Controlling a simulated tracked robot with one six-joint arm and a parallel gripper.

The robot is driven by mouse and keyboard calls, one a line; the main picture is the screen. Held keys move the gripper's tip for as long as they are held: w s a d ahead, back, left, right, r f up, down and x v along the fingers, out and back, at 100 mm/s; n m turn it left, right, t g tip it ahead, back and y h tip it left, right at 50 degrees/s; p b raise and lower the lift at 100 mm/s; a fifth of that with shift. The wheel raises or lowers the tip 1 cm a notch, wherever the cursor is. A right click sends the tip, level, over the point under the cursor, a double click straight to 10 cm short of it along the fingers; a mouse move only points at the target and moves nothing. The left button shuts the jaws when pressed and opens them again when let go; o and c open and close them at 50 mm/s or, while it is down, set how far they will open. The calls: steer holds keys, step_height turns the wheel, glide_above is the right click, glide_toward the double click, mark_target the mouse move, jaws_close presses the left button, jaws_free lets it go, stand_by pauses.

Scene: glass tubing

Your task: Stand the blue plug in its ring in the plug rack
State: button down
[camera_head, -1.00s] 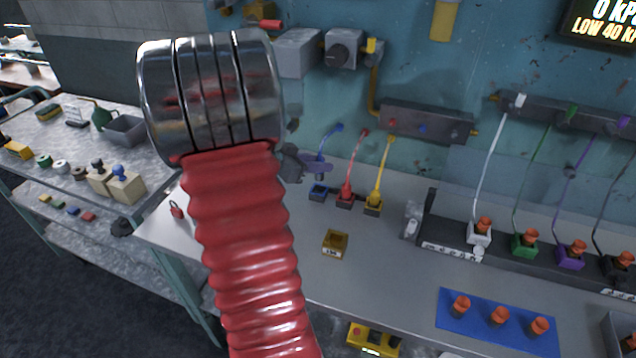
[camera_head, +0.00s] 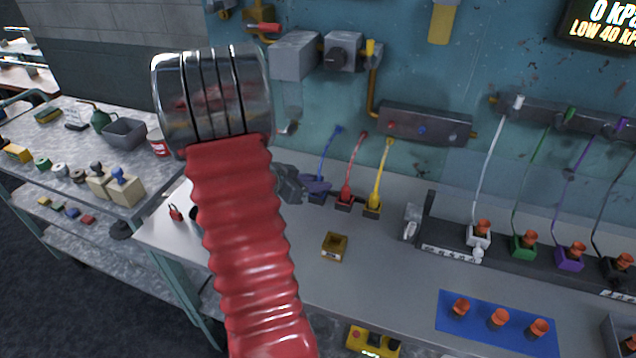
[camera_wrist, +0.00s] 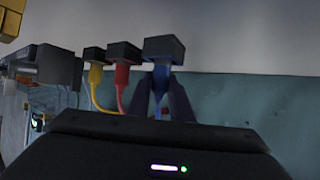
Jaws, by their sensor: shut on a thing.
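The blue plug (camera_wrist: 161,76) is between the fingers of my gripper (camera_wrist: 160,92) in the wrist view, its end at the dark blue ring block (camera_wrist: 163,46). How deep it sits in the ring cannot be told. In the head view my gripper (camera_head: 318,185) is low over the blue ring block (camera_head: 318,198), at the left end of the plug rack, and its fingers hide the plug. A blue hose (camera_head: 332,150) runs up from there to the wall. My gripper is shut on the plug.
The red plug (camera_head: 346,190) and yellow plug (camera_head: 374,190) stand in their blocks just right of my gripper. A small yellow box (camera_head: 334,246) lies in front on the bench. The bench between has free room.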

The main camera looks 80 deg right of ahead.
steer(key=c, duration=1.6)
jaws_free()
steer(key=shift+f, duration=0.1)
steer(key=shift+w+a+r, duration=0.15)
steer(key=shift+w+r, duration=0.05)
steer(key=shift+r, duration=0.05)
steer(key=v, duration=1.1)
steer(key=shift+w+a, duration=0.1)
steer(key=shift+a, duration=0.15)
steer(key=shift+w, duration=0.15)
